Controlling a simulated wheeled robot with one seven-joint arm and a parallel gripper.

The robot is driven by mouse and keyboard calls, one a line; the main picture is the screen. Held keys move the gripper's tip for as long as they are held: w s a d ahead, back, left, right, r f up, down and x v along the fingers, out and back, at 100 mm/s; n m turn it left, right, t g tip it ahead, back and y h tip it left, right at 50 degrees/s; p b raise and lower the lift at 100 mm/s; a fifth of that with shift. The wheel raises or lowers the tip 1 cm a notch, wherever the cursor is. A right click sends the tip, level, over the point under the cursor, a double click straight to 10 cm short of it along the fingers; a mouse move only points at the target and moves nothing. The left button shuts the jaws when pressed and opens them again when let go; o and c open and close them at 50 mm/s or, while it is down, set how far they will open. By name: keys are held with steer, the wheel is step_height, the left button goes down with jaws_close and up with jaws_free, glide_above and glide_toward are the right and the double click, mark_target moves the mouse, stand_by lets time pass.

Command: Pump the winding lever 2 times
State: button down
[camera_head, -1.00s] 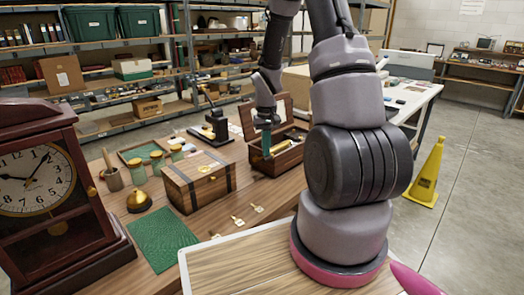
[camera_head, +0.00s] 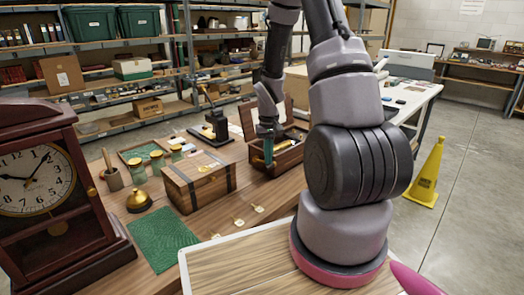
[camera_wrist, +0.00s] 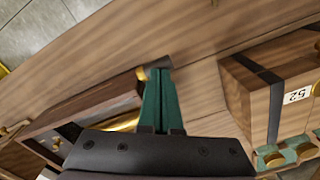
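An open wooden box (camera_head: 283,158) with a brass part inside stands on the table, and it also shows in the wrist view (camera_wrist: 88,106). A small grey end piece (camera_wrist: 155,66), which looks like the end of the winding lever, shows at the box's corner in the wrist view. My gripper (camera_head: 268,160) points down at the box's near left corner. In the wrist view, the green fingers of my gripper (camera_wrist: 160,82) are together, their tips at the grey piece. I cannot tell whether they touch it. The arm of the lever is hidden.
A closed strapped chest (camera_head: 200,182) stands just left of the box. A black lever device (camera_head: 214,122) stands behind. Bare tabletop lies between chest and box.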

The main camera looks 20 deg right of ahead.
mark_target(268, 167)
steer(key=shift+f, duration=0.1)
steer(key=shift+s+f, duration=0.15)
steer(key=shift+f, duration=2.2)
steer(key=shift+r, duration=0.1)
steer(key=shift+r, duration=1.9)
